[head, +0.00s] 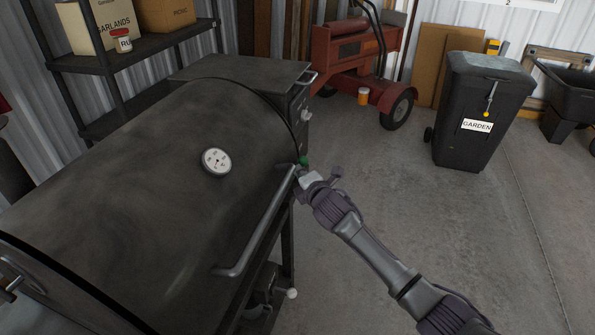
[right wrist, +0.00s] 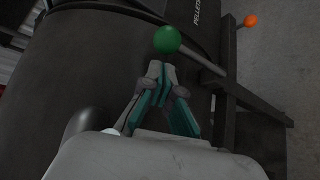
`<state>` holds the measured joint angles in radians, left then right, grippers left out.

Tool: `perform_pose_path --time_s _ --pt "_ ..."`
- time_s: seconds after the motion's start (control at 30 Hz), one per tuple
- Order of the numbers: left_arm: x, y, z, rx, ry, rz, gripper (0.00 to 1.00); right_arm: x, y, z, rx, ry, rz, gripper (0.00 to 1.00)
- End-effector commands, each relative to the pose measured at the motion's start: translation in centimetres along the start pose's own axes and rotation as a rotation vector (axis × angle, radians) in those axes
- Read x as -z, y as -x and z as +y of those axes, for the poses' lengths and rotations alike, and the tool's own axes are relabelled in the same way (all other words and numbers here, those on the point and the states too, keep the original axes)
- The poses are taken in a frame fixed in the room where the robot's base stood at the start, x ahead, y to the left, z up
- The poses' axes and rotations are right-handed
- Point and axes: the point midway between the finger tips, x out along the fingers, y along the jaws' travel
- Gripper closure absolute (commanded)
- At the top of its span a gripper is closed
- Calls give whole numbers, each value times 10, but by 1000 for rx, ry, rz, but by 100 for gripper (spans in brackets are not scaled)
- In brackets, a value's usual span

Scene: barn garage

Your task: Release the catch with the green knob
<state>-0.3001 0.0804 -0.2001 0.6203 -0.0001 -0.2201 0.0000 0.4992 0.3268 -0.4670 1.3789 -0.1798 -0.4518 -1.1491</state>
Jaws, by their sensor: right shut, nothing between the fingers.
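The green knob (head: 304,160) sits at the right edge of the dark smoker's rounded lid (head: 120,150), near the top end of the lid handle (head: 257,225). In the right wrist view the green knob (right wrist: 167,40) is a round ball on the end of a thin rod. My right gripper (head: 306,176) is at the knob. In the right wrist view its fingertips (right wrist: 160,70) are together, just below the ball, with nothing between them. Whether they touch the ball is unclear. The catch behind the knob is mostly hidden. My left gripper is out of view.
An orange knob (right wrist: 251,21) on another rod stands to the right in the wrist view. A white round gauge (head: 217,161) is on the lid. A black garden bin (head: 470,145) and a red machine (head: 350,60) stand beyond clear concrete floor.

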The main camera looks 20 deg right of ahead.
Motion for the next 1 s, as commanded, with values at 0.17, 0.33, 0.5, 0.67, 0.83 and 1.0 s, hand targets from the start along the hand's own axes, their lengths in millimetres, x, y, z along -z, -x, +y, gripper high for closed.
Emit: perform_pose_path --time_s 0.17,0.33,0.5,0.67,0.83,1.0 --pt "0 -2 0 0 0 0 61 0 -14 0 0 -1 0 100" --pt "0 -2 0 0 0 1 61 0 -17 0 1 0 0 100" --pt "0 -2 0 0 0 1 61 0 -17 0 1 0 0 100" --pt "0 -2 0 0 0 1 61 0 -17 0 0 -1 0 100" --pt "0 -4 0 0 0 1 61 -1 -16 -2 -9 -11 0 100" --pt "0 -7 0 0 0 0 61 -3 -15 -2 -25 -29 -1 100"
